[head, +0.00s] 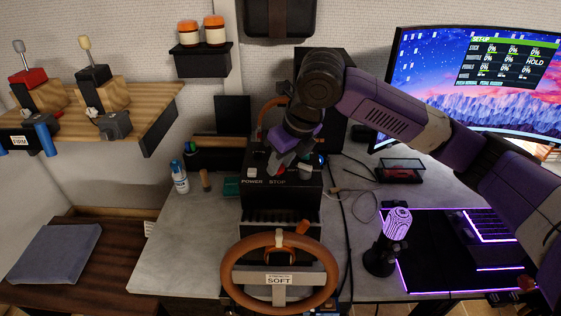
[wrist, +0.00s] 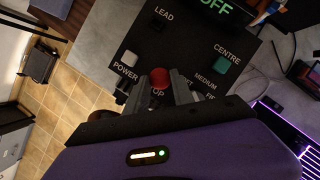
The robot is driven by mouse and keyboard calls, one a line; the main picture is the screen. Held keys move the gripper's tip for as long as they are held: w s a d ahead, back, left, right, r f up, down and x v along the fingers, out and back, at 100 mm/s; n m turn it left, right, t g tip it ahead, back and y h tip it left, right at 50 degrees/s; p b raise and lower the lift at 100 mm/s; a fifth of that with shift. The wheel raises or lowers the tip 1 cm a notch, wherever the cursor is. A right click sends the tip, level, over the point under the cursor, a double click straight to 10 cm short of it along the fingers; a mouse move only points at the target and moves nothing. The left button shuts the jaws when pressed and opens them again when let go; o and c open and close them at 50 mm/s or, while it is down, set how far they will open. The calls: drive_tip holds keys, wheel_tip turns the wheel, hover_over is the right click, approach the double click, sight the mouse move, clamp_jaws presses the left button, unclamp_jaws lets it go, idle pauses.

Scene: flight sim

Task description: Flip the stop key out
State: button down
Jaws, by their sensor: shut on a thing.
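The stop key is a red round-topped knob (wrist: 160,77) on the black control box (head: 265,195), above the partly covered word STOP. In the wrist view my gripper (wrist: 158,92) has a grey finger on either side of the knob and is shut on it. In the head view my gripper (head: 279,163) points down onto the box top and hides most of the knob. The knob's lower part is hidden by the fingers.
A white POWER button (wrist: 128,58) and a green CENTRE button (wrist: 222,64) are on the same panel. An orange-brown steering wheel (head: 230,268) stands in front of the box. A microphone (head: 397,222) stands to the right, a spray bottle (head: 180,178) to the left.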

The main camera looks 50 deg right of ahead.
wheel_tip(320, 180, up, 2)
drive_tip(key=shift+r+p, duration=0.1)
drive_tip(key=shift+p, duration=0.3)
drive_tip(key=c, duration=1.1)
unclamp_jaws()
drive_tip(key=shift+o, duration=0.2)
drive_tip(key=v, duration=0.7)
drive_tip(key=shift+s+r+b, duration=0.2)
drive_tip(key=shift+r+b, duration=0.1)
drive_tip(key=shift+b, duration=0.05)
